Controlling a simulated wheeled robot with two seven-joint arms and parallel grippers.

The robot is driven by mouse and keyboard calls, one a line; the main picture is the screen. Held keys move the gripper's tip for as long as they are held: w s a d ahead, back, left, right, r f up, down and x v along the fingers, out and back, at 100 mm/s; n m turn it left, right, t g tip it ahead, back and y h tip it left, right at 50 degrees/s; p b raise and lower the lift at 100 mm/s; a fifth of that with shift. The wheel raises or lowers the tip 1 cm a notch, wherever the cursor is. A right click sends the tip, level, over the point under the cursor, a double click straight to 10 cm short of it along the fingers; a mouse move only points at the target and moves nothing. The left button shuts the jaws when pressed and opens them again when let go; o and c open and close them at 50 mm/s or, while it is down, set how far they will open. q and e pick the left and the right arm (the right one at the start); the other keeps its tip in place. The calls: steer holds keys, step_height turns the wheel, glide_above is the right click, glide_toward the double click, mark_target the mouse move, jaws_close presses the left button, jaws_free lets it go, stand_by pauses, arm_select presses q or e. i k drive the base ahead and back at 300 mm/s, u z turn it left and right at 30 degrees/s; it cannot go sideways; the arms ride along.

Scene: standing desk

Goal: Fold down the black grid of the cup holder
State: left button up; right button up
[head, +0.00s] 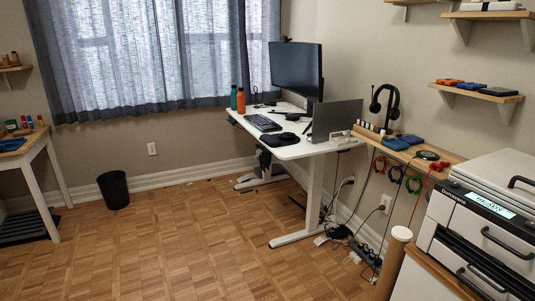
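The white standing desk (290,148) is across the room near the corner. I cannot clearly make out the cup holder or its black grid at this distance. A small dark shape (233,121) shows at the desk's left edge, below the bottles, but it is too small to identify. A green bottle (233,98) and an orange bottle (241,100) stand on the desk's left end. Neither of my grippers is in view.
The wood floor (150,245) before the desk is mostly open. A black bin (114,189) stands by the wall. Cables (350,238) and a power strip lie right of the desk. A printer (485,225) fills the near right; a side table (28,150) is left.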

mark_target(262, 162)
steer(key=z, duration=0.2)
steer(key=i, duration=2.45)
steer(key=u, duration=0.65)
steer(key=i, duration=0.75)
steer(key=u, duration=0.15)
